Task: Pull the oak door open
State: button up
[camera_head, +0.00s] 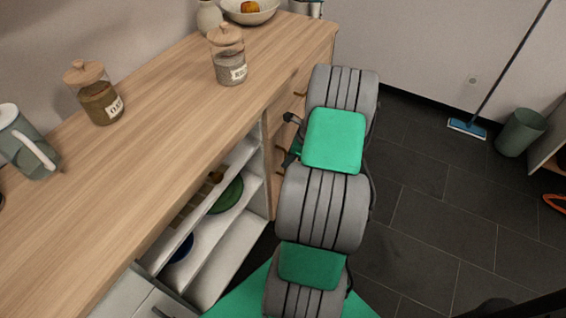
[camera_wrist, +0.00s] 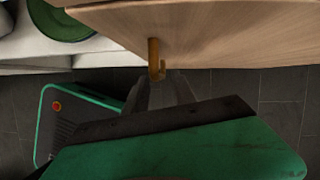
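The oak door (camera_wrist: 230,35) fills the upper right of the wrist view. In the head view its oak front (camera_head: 284,176) shows only as a narrow strip beside my arm. A brass-coloured handle (camera_wrist: 153,52) stands on the door in the wrist view. My gripper (camera_wrist: 160,80) is at the handle's lower end, with its dark fingers close to either side of it. I cannot tell whether the fingers are closed on it. In the head view my arm hides the gripper and most of the door. Whether the door stands ajar is unclear.
Left of the door is an open white shelf unit (camera_head: 232,262) with a green plate (camera_head: 227,194). The oak worktop (camera_head: 150,150) above holds jars (camera_head: 229,62) and a jug (camera_head: 27,143). Dark tiled floor (camera_head: 430,215) to the right is clear, with a bin (camera_head: 521,132) and mop (camera_head: 467,128) farther back.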

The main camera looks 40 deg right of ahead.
jog(key=x, duration=0.3)
jog(key=shift+f, duration=0.2)
jog(key=shift+c, duration=0.2)
grip_shut()
dwell(1.1)
